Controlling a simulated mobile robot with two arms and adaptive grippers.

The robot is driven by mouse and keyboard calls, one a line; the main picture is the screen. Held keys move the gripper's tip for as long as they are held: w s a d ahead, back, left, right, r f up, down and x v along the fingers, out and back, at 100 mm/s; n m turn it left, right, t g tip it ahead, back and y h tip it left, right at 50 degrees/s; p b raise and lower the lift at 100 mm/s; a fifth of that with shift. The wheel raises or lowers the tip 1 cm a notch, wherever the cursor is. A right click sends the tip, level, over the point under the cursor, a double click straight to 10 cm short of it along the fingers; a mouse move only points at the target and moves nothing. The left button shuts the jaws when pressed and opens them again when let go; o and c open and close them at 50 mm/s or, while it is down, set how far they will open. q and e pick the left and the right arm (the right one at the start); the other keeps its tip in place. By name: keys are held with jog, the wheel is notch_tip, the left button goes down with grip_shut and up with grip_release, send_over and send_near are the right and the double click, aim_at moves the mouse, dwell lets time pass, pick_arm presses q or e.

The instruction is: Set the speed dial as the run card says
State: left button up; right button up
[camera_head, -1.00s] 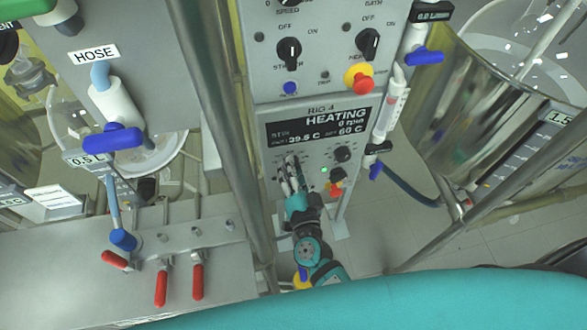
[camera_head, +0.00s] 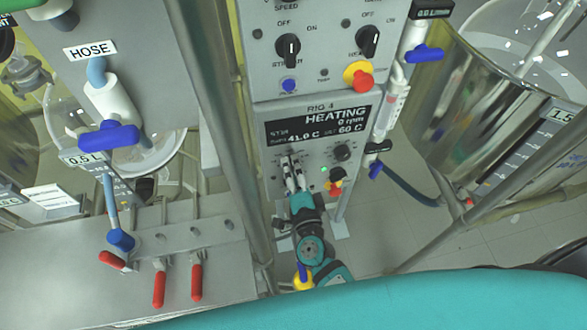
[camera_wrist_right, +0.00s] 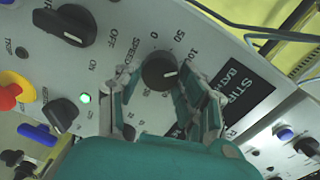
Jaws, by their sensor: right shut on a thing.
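The speed dial (camera_wrist_right: 159,73) is a round black knob on the grey panel, with a SPEED label and numbers around it in the right wrist view. Its white mark points to the right in that view. My right gripper (camera_wrist_right: 163,97) has its fingers on either side of the dial and is shut on it. In the head view my right gripper (camera_head: 292,173) reaches up to the lower panel under the display, and its fingers hide the dial. The display (camera_head: 320,127) reads HEATING, 0 rpm, 41.0 C, set 60 C. My left gripper is not in view. No readable run card shows.
A lit green lamp (camera_wrist_right: 85,98), a black switch (camera_wrist_right: 65,23) and a red-and-yellow stop button (camera_wrist_right: 14,91) sit near the dial. A metal post (camera_head: 215,110) stands left of the panel. Red-handled valves (camera_head: 158,288) are at lower left.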

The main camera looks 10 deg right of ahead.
jog(key=o, duration=1.1)
jog(key=shift+o, duration=0.2)
jog(key=s, duration=1.2)
jog(key=shift+r, duration=0.25)
